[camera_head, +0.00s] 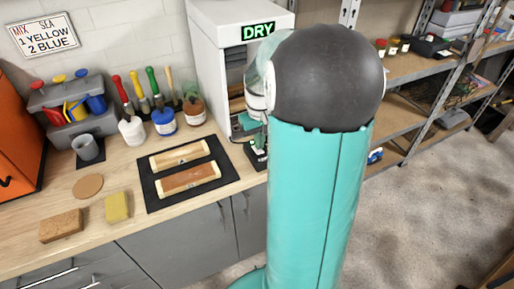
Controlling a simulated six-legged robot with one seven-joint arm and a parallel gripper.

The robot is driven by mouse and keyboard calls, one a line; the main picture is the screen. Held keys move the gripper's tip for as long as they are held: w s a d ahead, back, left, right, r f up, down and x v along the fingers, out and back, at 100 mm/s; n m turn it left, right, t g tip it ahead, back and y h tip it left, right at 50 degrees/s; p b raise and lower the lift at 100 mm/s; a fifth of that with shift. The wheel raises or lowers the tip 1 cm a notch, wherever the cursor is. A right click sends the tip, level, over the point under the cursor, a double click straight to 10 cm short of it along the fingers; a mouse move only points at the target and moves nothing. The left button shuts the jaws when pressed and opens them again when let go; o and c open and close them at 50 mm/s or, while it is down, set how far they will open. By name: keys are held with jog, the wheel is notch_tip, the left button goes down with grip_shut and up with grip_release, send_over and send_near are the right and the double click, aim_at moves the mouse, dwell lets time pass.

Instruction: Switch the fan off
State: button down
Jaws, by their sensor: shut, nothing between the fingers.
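A white open-fronted cabinet (213,60) with a lit green "DRY" sign (258,31) stands on the right end of the workbench. I cannot make out a fan as such; the inside of the cabinet is largely hidden by my arm. My gripper (246,127) shows only in part, small and partly covered by my own arm, at the cabinet's open front. It is shut and holds nothing.
On the wooden bench (110,205) are a black mat (155,203) with two wooden-framed pieces, a sponge (117,207), a brown block (61,226), a grey cup (88,148) and several bottles. Metal shelves (405,65) stand behind on the right. The floor (430,215) at right is clear.

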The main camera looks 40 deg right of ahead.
jog(key=shift+f, duration=0.9)
dwell(0.4)
jog(key=shift+r, duration=3.55)
jog(key=s+a+r+n+t+h, duration=0.1)
jog(key=a+r, duration=0.2)
jog(key=a, duration=0.4)
jog(key=s+a+r+n+t, duration=0.1)
jog(key=a+r, duration=0.3)
jog(key=a, duration=0.4)
jog(key=s+a+r+n+t+y, duration=0.1)
jog(key=s+a+t, duration=0.2)
jog(key=s+a, duration=0.5)
jog(key=a, duration=0.4)
jog(key=shift+s+t, duration=0.3)
jog(key=shift+s, duration=0.1)
